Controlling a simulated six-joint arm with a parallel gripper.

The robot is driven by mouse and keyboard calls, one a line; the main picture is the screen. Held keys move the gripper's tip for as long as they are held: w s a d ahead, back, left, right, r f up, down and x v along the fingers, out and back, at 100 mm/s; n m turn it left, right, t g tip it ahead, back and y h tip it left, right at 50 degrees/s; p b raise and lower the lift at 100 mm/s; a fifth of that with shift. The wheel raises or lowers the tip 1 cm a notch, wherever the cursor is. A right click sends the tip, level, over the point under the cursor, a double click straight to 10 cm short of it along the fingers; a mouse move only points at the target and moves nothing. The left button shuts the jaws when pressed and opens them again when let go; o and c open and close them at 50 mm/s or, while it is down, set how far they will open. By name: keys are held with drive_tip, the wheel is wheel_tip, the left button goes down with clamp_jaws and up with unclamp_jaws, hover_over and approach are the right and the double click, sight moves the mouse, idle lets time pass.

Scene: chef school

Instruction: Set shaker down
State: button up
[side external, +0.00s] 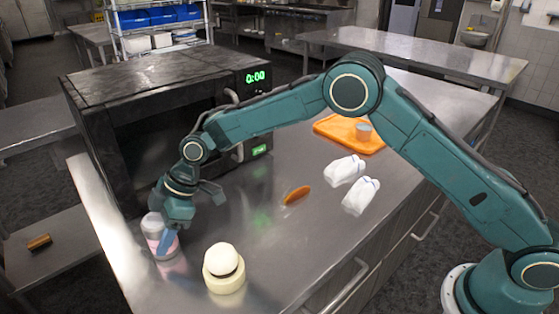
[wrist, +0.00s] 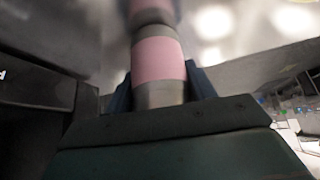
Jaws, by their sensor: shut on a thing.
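The shaker (side external: 153,228) is a small pale cylinder with a pink band, at the left end of the steel counter (side external: 225,200). It looks upright, at or very near the counter top; I cannot tell whether its base touches. My gripper (side external: 168,240) comes down over it from the right and is shut on it. In the wrist view the shaker (wrist: 158,62) stands between my two blue fingers (wrist: 160,90), its pink band in clear sight and its far end blurred.
A cream round object (side external: 223,268) stands close to the right of the shaker. A black microwave (side external: 150,120) is behind. The counter's left edge is near.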

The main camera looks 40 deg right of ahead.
drive_tip(key=shift+f, duration=0.1)
drive_tip(key=o, duration=1.1)
drive_tip(key=shift+r, duration=0.25)
drive_tip(key=v, duration=1.1)
drive_tip(key=shift+d+r, duration=0.3)
drive_tip(key=shift+s+d+r, duration=0.1)
